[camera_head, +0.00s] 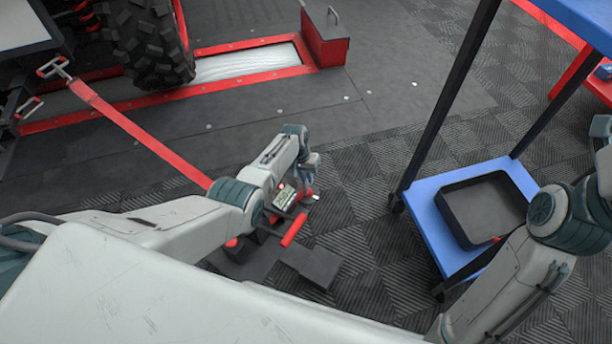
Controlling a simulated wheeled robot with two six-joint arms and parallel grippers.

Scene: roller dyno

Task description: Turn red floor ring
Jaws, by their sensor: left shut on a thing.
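My left gripper (309,191) reaches down to the floor in the middle of the view. It is shut on a small red part at its fingertips, which looks like the red floor ring (306,194); the fingers and wrist hide most of it. Close beside it, a red bar-shaped handle (294,230) stands over dark floor plates (311,264). My left forearm hides part of this hardware. My right arm is bent at the right side, and its gripper does not show.
A red strap (140,134) runs from a hook near the big tyre (150,42) to behind my left arm. A red-framed roller bed (250,62) and red box (324,38) lie beyond. A blue cart (428,215) with a black tray (462,218) stands at right.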

